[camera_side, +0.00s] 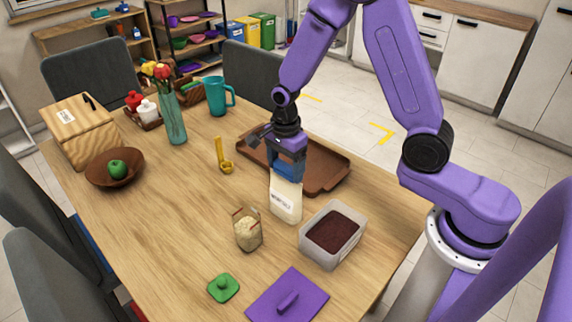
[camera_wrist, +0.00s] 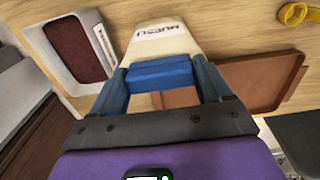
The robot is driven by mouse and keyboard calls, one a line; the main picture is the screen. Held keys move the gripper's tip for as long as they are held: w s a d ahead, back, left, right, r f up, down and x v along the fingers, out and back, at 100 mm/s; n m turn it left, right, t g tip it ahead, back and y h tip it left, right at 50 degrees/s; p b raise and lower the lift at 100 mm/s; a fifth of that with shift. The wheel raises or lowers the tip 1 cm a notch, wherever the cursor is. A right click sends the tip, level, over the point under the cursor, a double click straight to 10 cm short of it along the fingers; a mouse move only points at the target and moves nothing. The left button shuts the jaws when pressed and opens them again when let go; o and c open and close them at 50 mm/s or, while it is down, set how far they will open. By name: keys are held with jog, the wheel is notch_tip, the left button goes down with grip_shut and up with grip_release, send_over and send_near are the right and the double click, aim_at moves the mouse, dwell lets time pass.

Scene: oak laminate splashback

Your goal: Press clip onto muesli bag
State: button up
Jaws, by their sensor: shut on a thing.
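The muesli bag (camera_side: 286,199) is a pale packet with a dark printed label, standing upright on the table left of the clear tub. My gripper (camera_side: 287,166) points down at the bag's top. Its two blue fingers (camera_wrist: 163,82) are shut on the blue clip (camera_wrist: 162,75), which lies crosswise between them. The clip is at the bag's upper edge and overlaps it in both views. I cannot tell whether its jaws are around the bag, as the gripper and clip hide the top edge.
A clear tub (camera_side: 358,242) of dark brown contents stands close right of the bag. A brown tray (camera_side: 325,178) lies behind. A small bag of grains (camera_side: 248,232), a green lid (camera_side: 224,289) and a purple lid (camera_side: 287,302) are in front. A yellow scoop (camera_side: 225,165) lies left.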

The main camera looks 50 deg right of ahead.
jog(key=shift+s+d+f, duration=0.1)
jog(key=shift+s+f, duration=0.1)
jog(key=shift+f, duration=0.35)
jog(key=o, duration=0.9)
jog(key=shift+o, duration=0.2)
jog(key=shift+r, duration=0.1)
jog(key=shift+w+r, duration=0.2)
jog(key=shift+r, duration=3.3)
grip_shut()
